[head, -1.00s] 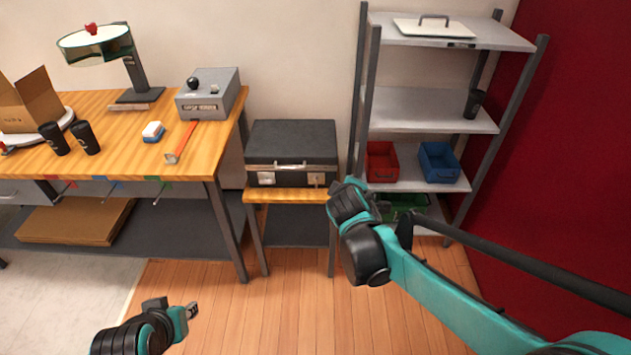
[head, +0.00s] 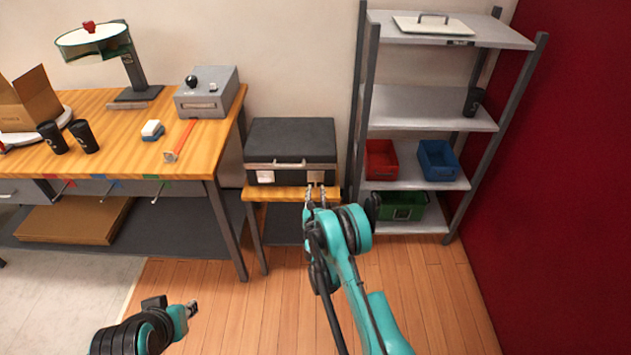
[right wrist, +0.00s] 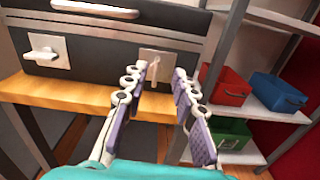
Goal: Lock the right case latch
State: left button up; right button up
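The black case (head: 290,135) stands closed on a small wooden stand. Its right latch (right wrist: 157,60) is a pale plate with a small lever pointing down in the right wrist view; it is small in the head view (head: 315,176). The left latch (right wrist: 46,50) has its lever lying sideways. My right gripper (head: 315,190) is just in front of the right latch. In the right wrist view its two fingers (right wrist: 160,74) are apart, with the right latch lever between their tips; contact cannot be told. My left gripper (head: 191,309) is low at the left, away from the case.
The wooden stand (head: 262,193) has a narrow top in front of the case. A workbench (head: 110,165) with a grey control box (head: 208,92) is at the left. A metal shelf (head: 405,105) with red, blue and green bins stands close at the right.

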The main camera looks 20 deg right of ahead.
jog(key=shift+n, duration=0.3)
jog(key=x, duration=0.4)
jog(key=f+x, duration=0.1)
jog(key=x, duration=0.1)
jog(key=shift+w+f, duration=0.1)
jog(key=shift+w, duration=0.2)
jog(key=shift+w+d, duration=0.1)
jog(key=shift+w, duration=0.35)
grip_shut()
